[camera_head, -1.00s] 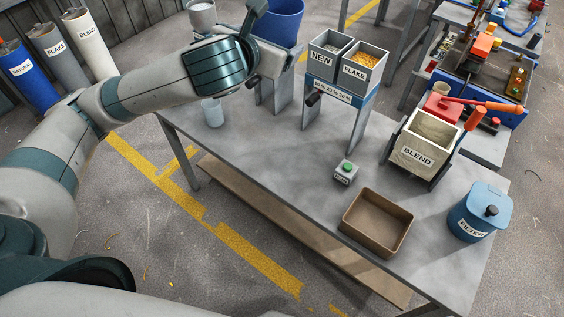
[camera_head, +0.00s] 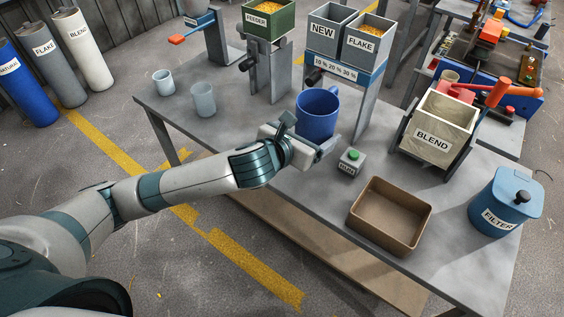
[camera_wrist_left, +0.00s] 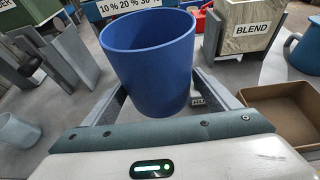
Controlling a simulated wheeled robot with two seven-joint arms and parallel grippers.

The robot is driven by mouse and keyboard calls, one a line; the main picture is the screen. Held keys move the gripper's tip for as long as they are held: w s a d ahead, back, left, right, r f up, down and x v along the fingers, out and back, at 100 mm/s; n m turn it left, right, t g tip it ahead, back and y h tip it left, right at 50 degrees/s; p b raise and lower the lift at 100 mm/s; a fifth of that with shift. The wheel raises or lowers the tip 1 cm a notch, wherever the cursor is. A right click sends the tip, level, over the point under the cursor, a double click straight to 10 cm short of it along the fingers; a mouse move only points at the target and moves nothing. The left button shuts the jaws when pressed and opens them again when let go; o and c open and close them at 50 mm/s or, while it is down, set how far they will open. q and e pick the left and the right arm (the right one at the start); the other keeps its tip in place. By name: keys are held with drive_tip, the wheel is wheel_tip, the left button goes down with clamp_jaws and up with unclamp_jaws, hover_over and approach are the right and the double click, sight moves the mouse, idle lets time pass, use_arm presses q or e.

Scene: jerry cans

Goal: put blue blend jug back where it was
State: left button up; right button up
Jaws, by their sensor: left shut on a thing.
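The blue jug (camera_head: 317,116) is upright in front of the stand with the NEW and FLAKE bins in the head view. It also fills the middle of the left wrist view (camera_wrist_left: 150,65), between the two fingers. My left gripper (camera_head: 318,146) is shut on the blue jug from the front side. I cannot tell whether the jug's bottom touches the table or is slightly above it. My right gripper is not in view.
The grey table (camera_head: 300,180) holds a green-button box (camera_head: 350,162) just right of the jug, a brown tray (camera_head: 355,215), a BLEND bin (camera_head: 432,130) and a blue FILTER can (camera_head: 490,205). Two pale cups (camera_head: 203,99) and a green FEEDER bin (camera_head: 268,20) stand left and behind.

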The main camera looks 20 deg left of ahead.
use_arm(q)
drive_tip(key=f, duration=0.1)
drive_tip(key=d+f, duration=0.1)
drive_tip(key=shift+s+f, duration=0.25)
drive_tip(key=shift+f, duration=0.1)
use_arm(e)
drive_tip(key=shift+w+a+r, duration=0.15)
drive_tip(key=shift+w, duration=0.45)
use_arm(q)
drive_tip(key=shift+a, duration=0.1)
drive_tip(key=w+a+f, duration=0.1)
drive_tip(key=a+f, duration=0.1)
drive_tip(key=a, duration=0.1)
drive_tip(key=w+a+f, duration=0.2)
drive_tip(key=a, duration=0.2)
drive_tip(key=w+a+f, duration=0.1)
drive_tip(key=a+f, duration=0.2)
drive_tip(key=shift+w+a+b, duration=0.25)
drive_tip(key=shift+a+b, duration=0.05)
drive_tip(key=shift+f, duration=1.95)
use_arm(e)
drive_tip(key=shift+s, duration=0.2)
use_arm(q)
drive_tip(key=shift+f, duration=0.1)
